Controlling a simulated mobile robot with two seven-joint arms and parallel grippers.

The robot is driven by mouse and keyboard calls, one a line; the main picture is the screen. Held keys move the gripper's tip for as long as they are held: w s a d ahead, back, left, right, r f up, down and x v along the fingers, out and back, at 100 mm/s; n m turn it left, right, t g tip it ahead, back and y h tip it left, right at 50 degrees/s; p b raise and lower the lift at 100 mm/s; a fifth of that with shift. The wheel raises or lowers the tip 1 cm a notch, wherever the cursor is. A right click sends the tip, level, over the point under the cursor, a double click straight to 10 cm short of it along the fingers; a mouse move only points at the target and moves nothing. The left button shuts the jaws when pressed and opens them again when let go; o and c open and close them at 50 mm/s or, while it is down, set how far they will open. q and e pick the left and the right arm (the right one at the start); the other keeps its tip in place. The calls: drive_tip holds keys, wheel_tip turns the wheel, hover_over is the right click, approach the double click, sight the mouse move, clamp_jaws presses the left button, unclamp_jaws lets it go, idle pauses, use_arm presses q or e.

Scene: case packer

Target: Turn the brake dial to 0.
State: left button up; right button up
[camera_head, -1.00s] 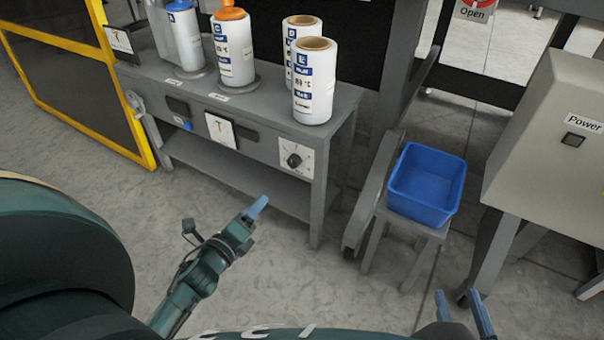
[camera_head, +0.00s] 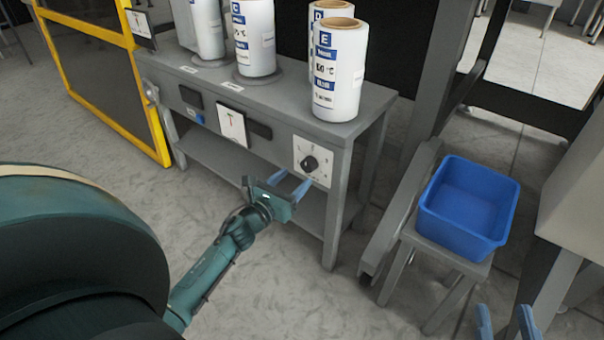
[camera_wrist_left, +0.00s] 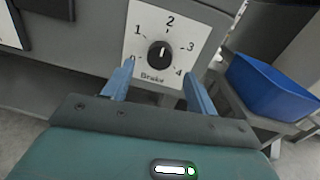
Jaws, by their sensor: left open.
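The brake dial is a black round knob (camera_head: 310,163) on a white square plate (camera_head: 300,147) on the front of the grey bench. In the left wrist view the knob (camera_wrist_left: 160,54) has a light mark pointing up, about toward the 2. The numbers 1, 2, 3 and 4 are readable; the 0 area is by the left fingertip and hard to read. My left gripper (camera_head: 291,182) is open and empty, just in front of and below the dial, its fingers (camera_wrist_left: 160,72) apart on either side below the knob. My right gripper (camera_head: 506,318) is open at the bottom right.
White labelled rolls (camera_head: 339,75) stand on the bench top (camera_head: 375,98). A blue bin (camera_head: 435,215) sits on a small stand right of the bench. A yellow-framed panel (camera_head: 160,140) stands at left. The floor before the bench is clear.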

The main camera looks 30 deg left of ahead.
sight(306, 167)
use_arm(q)
drive_tip(key=shift+w+b, duration=0.3)
drive_tip(key=shift+w, duration=1.95)
drive_tip(key=c, duration=1)
